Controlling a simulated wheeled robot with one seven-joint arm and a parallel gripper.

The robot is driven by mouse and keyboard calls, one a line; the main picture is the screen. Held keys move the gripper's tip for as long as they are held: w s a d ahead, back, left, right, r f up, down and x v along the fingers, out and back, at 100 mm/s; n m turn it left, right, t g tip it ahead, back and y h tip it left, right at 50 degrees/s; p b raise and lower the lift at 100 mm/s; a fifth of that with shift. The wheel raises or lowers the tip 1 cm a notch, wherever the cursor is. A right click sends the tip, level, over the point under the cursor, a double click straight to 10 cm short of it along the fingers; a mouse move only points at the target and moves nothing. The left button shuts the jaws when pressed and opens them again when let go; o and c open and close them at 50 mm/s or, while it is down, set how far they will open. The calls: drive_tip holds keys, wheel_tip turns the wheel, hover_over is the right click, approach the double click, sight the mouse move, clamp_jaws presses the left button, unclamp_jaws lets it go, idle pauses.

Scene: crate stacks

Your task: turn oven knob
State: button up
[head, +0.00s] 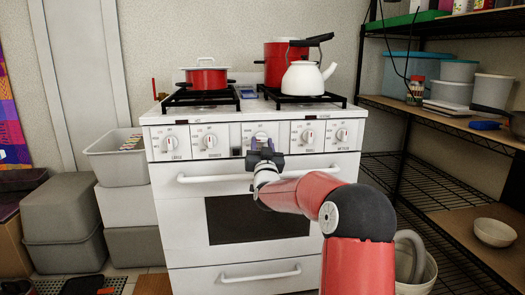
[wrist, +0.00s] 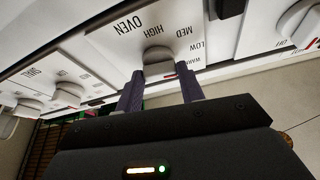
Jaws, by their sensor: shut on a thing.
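The white stove (head: 258,229) stands against the back wall, with a row of knobs on its front panel. The oven knob (wrist: 158,60) is the middle one, on a plate marked OVEN, HIGH, MED and LOW in the wrist view. My gripper (head: 264,152) is at this knob, in front of the panel, and hides part of it in the head view. In the wrist view my gripper's two dark fingers (wrist: 161,78) are shut on the knob, one on each side. The stove's other knobs, such as the left one (head: 171,142) and right one (head: 342,134), are free.
A red pot (head: 206,77), a taller red pot (head: 275,62) and a white kettle (head: 303,79) stand on the stove top. The oven door handle (head: 215,179) runs below the panel. Grey crates (head: 66,200) stand at left, a wire shelf (head: 455,118) at right.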

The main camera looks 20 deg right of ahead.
drive_tip(key=m+b, duration=0.1)
drive_tip(key=m+g+h+b, duration=0.1)
drive_tip(key=m, duration=0.1)
drive_tip(key=m+h+b, duration=0.1)
drive_tip(key=m, duration=0.1)
drive_tip(key=shift+a+f+b, duration=0.15)
drive_tip(key=shift+a+b, duration=0.1)
drive_tip(key=shift+b, duration=0.05)
drive_tip(key=m, duration=0.1)
drive_tip(key=m+g+h, duration=0.1)
drive_tip(key=m, duration=0.1)
drive_tip(key=m+g+h+b, duration=0.1)
drive_tip(key=m, duration=0.1)
drive_tip(key=shift+w+a+r, duration=0.1)
drive_tip(key=shift+r, duration=0.15)
drive_tip(key=m+g, duration=0.1)
drive_tip(key=m, duration=0.1)
drive_tip(key=m+g+p, duration=0.1)
drive_tip(key=m, duration=0.3)
drive_tip(key=shift+r+g+p, duration=0.35)
drive_tip(key=shift+g, duration=0.05)
drive_tip(key=shift+m+g+p, duration=0.7)
drive_tip(key=shift+m+p, duration=0.4)
drive_tip(key=shift+m, duration=0.9)
drive_tip(key=shift+o, duration=0.2)
drive_tip(key=o, duration=1)
drive_tip(key=shift+c, duration=0.2)
